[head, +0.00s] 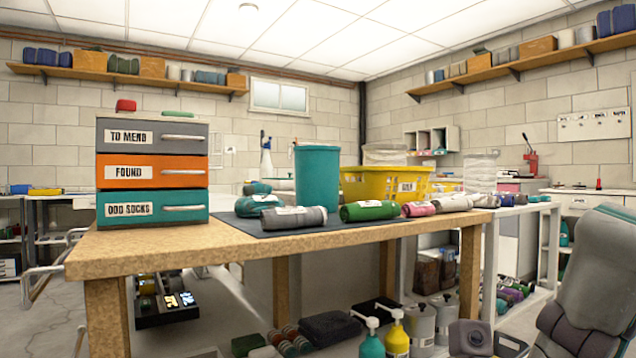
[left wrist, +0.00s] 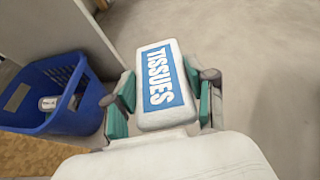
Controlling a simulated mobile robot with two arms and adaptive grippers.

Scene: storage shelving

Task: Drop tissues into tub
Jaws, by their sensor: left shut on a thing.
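In the left wrist view, a white tissues pack (left wrist: 150,52) with a blue label reading TISSUES is held between the teal pads of my left gripper (left wrist: 160,85). The gripper is shut on it from both sides. A blue tub (left wrist: 88,122) with slotted sides stands to the left of the gripper, apart from the pack. A small pale item (left wrist: 47,103) lies inside the tub. The left gripper and the blue tub do not show in the head view.
A wooden table (head: 110,255) carries labelled drawers (head: 152,140), a teal bin (head: 317,178), a yellow basket (head: 355,182) and several rolled items. Bottles and tins stand below it. In the left wrist view, the floor (left wrist: 255,60) to the right is clear.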

